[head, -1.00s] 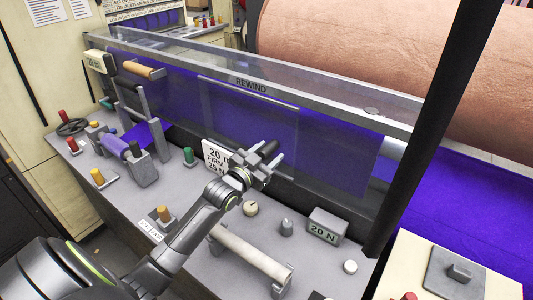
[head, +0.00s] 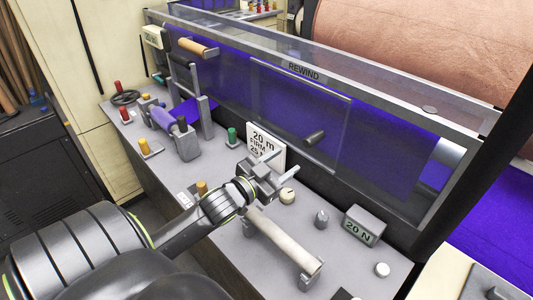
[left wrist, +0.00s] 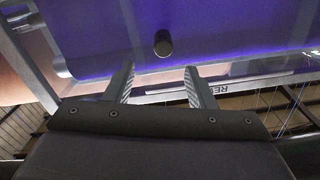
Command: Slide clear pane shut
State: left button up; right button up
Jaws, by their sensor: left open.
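The clear pane (head: 290,112) stands in the long front frame under the REWIND label, with purple felt showing through it. A pale bar runs along its top, and its right edge lies short of the frame's right end. A dark knob handle (head: 316,137) sticks out from its lower right part. My left gripper (head: 289,163) is open and empty, in front of and to the lower left of the knob, apart from it. In the left wrist view, the knob (left wrist: 163,43) shows beyond the gap between the open fingers (left wrist: 158,80). My right gripper is out of view.
A grey console with a white sign (head: 265,142), a pale horizontal bar (head: 283,243), a dial (head: 287,196), a 20 N box (head: 364,225) and a green knob (head: 232,136) lies below the pane. A dark post (head: 470,180) stands at right.

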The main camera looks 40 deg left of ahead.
pick_arm(q)
jog(key=s, duration=0.5)
jog(key=shift+s+a, duration=0.15)
dwell(0.5)
